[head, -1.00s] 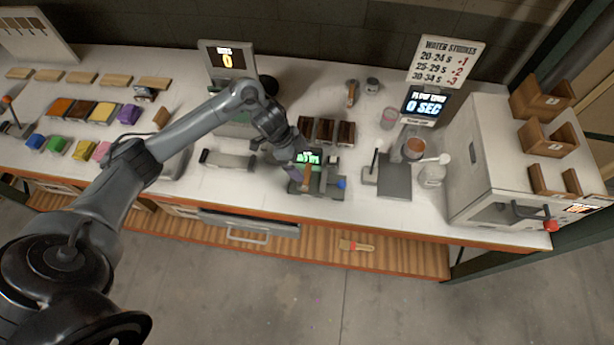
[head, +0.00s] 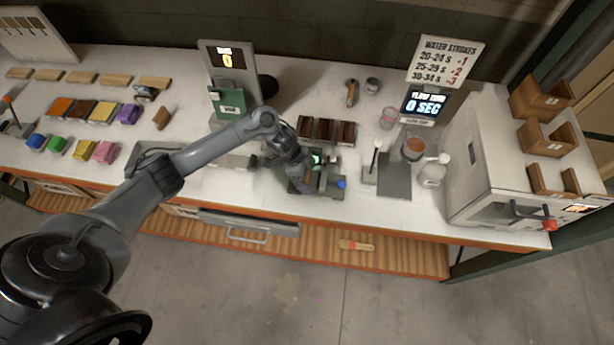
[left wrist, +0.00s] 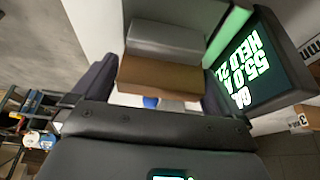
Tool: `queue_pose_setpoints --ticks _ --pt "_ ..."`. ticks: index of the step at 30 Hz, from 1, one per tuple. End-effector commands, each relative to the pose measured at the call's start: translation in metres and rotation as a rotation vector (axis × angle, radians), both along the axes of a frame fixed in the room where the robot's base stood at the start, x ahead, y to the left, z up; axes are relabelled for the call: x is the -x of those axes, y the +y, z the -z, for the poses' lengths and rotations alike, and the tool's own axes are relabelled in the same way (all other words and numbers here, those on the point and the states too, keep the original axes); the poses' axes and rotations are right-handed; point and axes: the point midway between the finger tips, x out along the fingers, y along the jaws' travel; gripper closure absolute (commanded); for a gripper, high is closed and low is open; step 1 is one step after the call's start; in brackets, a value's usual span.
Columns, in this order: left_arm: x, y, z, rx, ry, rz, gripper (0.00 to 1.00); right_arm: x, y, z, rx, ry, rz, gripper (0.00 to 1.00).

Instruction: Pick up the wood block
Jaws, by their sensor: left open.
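A brown wood block (left wrist: 160,76) lies between the two spread fingers of my left gripper (left wrist: 152,88) in the left wrist view, against a grey metal piece (left wrist: 165,40). The fingers stand apart at its two ends; I cannot tell whether either touches it. In the head view my left gripper (head: 303,182) is low over the small dark fixture (head: 333,188) near the counter's front edge, and it hides the block there. The fixture's lit display (left wrist: 245,70) stands close beside the right finger in the wrist view. My right gripper is not in view.
Three dark brown blocks (head: 325,131) stand just behind the fixture. Several wood pieces (head: 82,77) and coloured blocks lie at the left. The counter behind the dark blocks is mostly clear.

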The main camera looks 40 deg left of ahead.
Motion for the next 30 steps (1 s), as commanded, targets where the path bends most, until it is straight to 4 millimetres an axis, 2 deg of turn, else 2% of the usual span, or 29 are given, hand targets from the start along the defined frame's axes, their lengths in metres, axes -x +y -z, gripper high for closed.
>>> queue_pose_setpoints --ticks 3,10,11,18,20,26,30 --pt "-0.002 -0.002 0.006 0.0 0.0 0.0 0.0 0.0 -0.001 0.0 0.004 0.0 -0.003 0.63" --pt "-0.002 -0.002 0.007 -0.001 -0.001 0.001 0.0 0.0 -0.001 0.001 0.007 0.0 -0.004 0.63" --pt "-0.002 -0.002 0.007 -0.001 -0.001 0.001 0.02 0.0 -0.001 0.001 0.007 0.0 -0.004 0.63" --pt "-0.002 -0.002 0.007 -0.001 -0.001 0.001 0.38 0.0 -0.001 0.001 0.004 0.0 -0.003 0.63" --pt "-0.002 -0.003 0.007 -0.001 -0.001 0.001 0.46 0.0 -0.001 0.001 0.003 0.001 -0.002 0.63" --pt "-0.002 -0.002 0.006 -0.001 -0.001 0.001 0.46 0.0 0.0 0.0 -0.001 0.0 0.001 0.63" --pt "-0.003 -0.002 -0.004 -0.001 -0.004 0.001 0.46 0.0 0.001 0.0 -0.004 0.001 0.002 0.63"
